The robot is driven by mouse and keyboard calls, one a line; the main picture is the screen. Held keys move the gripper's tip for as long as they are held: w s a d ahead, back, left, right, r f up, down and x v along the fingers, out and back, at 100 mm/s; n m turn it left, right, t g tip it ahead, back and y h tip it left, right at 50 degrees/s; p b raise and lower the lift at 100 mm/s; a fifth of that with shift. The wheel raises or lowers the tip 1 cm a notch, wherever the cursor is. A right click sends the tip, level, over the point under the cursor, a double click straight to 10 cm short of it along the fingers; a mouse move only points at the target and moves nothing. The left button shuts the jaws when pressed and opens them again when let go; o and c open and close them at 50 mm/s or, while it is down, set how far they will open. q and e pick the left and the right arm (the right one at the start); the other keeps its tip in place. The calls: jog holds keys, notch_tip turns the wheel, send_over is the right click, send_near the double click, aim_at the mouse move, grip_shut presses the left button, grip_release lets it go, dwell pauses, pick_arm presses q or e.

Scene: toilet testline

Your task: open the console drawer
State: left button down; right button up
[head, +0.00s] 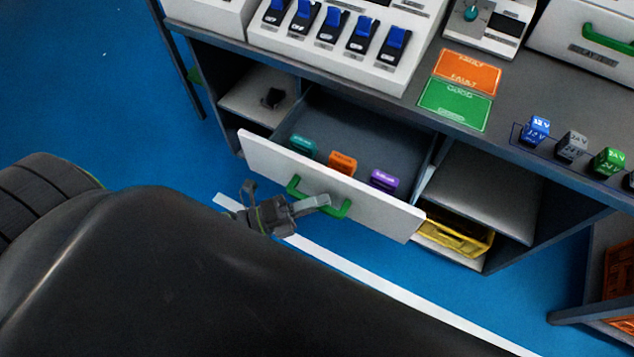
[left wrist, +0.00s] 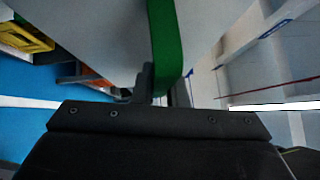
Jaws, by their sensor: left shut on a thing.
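The console drawer (head: 385,215) has a white front and stands pulled out from the grey console. A teal block (head: 303,146), an orange block (head: 342,162) and a purple block (head: 384,179) lie inside it. Its green handle (head: 340,210) is on the outer face of the front. My left gripper (head: 318,201) is at the handle and shut on it. In the left wrist view the green handle (left wrist: 166,45) rises from between the dark fingers, which are mostly hidden by the gripper body. My right gripper is in neither view.
Blue switches (head: 332,24), fault and good cards (head: 459,84) and several small cubes (head: 572,146) are on the console top. Open shelves flank the drawer, the right one above a yellow bin (head: 458,236). Blue floor is clear to the left. My dark arm fills the foreground.

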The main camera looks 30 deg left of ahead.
pick_arm(q)
jog(key=c, duration=1.5)
grip_release()
jog(key=shift+o, duration=0.2)
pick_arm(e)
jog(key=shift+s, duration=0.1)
